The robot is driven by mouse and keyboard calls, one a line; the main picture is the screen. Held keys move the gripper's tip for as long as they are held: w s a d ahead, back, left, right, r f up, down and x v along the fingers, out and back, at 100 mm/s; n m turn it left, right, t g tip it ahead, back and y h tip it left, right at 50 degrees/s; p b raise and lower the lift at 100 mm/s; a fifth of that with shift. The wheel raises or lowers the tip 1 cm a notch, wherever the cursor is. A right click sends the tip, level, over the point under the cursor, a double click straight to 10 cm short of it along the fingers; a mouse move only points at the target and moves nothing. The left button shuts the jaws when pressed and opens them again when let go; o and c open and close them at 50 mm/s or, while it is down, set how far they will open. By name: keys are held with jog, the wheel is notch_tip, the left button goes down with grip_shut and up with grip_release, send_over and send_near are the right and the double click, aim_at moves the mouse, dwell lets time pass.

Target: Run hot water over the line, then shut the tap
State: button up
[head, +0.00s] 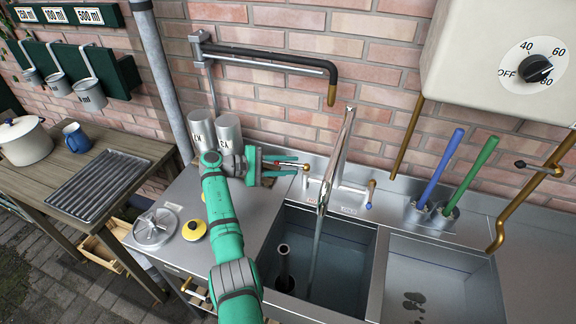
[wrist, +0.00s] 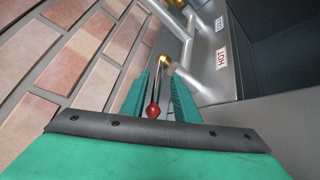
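The steel tap (head: 338,150) stands behind the left basin (head: 345,262), its spout tipped down over it. A thin grey stream, seemingly water (head: 315,250), falls from the spout into the basin. A faint line (head: 345,238) shows on the basin's back wall. The hot lever has a red tip (wrist: 153,111), beside the HOT label (wrist: 221,54). My gripper (head: 297,166) is at this lever from the left. In the wrist view its two green fingers stand apart, with the red tip between them; contact is unclear. The cold lever (head: 371,188) has a blue tip.
A dark standpipe (head: 284,268) stands in the left basin. The right basin (head: 455,280) has dark marks on its floor. Blue and green brushes (head: 440,168) stand behind it. A heater with a dial (head: 525,65) hangs above right. Two steel cans (head: 230,132) stand near my wrist.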

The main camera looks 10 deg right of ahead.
jog(key=shift+r, duration=0.1)
jog(key=v, duration=1)
jog(key=shift+a, duration=0.4)
dwell(6.5)
